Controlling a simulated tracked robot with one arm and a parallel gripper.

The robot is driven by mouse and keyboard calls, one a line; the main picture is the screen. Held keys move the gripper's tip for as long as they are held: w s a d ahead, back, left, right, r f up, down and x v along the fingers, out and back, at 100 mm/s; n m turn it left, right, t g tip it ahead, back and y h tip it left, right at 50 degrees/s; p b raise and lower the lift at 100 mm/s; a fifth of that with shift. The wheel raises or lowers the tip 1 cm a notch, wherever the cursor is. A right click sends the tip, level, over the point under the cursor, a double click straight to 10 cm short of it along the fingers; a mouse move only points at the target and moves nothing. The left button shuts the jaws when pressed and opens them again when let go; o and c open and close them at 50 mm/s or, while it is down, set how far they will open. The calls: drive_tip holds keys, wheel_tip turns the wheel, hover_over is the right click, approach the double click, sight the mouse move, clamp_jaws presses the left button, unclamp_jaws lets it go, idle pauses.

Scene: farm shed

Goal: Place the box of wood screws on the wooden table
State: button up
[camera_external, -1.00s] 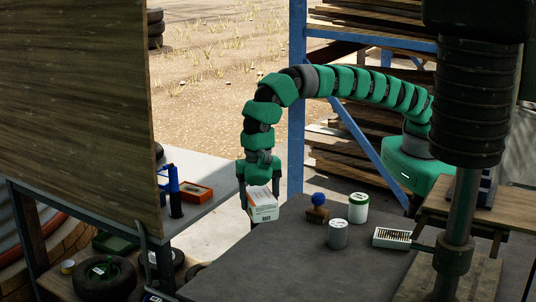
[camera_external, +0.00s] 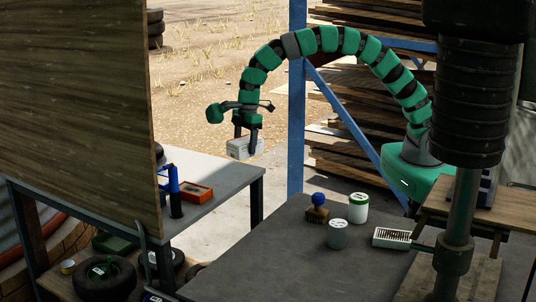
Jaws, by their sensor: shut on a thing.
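A small white box (camera_external: 239,150), which looks like the box of wood screws, is held between the fingers of my gripper (camera_external: 246,143). Its label is too small to read now. My gripper is shut on it, pointing down, and holds it in the air near the back right corner of the grey-topped table (camera_external: 232,177). The box is apart from any surface. A dark-topped table (camera_external: 270,260) is in front, and a small wooden-topped table (camera_external: 487,208) is at the right. I cannot tell which is the wooden table.
An orange tray (camera_external: 196,192) and a blue tool (camera_external: 172,186) are on the grey-topped table. A blue post (camera_external: 297,110) stands behind.

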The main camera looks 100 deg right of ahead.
sight(248, 136)
drive_tip(key=d, duration=0.1)
drive_tip(key=s+d+m, duration=0.1)
drive_tip(key=shift+s+d, duration=0.25)
drive_tip(key=shift+d, duration=0.05)
drive_tip(key=shift+w+d+f+p, duration=0.15)
drive_tip(key=shift+w+d+p, duration=0.25)
drive_tip(key=shift+w, duration=1.4)
drive_tip(key=shift+w+d+f+p, duration=0.2)
drive_tip(key=shift+w+d+p, duration=0.2)
drive_tip(key=shift+w, duration=1.35)
drive_tip(key=shift+w+d+f+p, duration=0.15)
drive_tip(key=shift+w+d+p, duration=0.25)
drive_tip(key=shift+w, duration=1.4)
drive_tip(key=shift+w+r+p, duration=0.1)
drive_tip(key=shift+w+p, duration=0.25)
drive_tip(key=shift+w, duration=0.05)
drive_tip(key=shift+w+d+p, duration=0.15)
drive_tip(key=shift+w+p, duration=0.4)
drive_tip(key=shift+w, duration=0.2)
drive_tip(key=shift+w+d+p, duration=0.2)
drive_tip(key=shift+w+p, duration=0.45)
drive_tip(key=shift+p, duration=0.6)
drive_tip(key=p, duration=0.1)
drive_tip(key=w+p, duration=0.1)
drive_tip(key=p, duration=0.1)
drive_tip(key=shift+w+d+f, duration=0.1)
drive_tip(key=shift+w+f, duration=0.05)
drive_tip(key=shift+f, duration=0.1)
drive_tip(key=shift+p, duration=0.3)
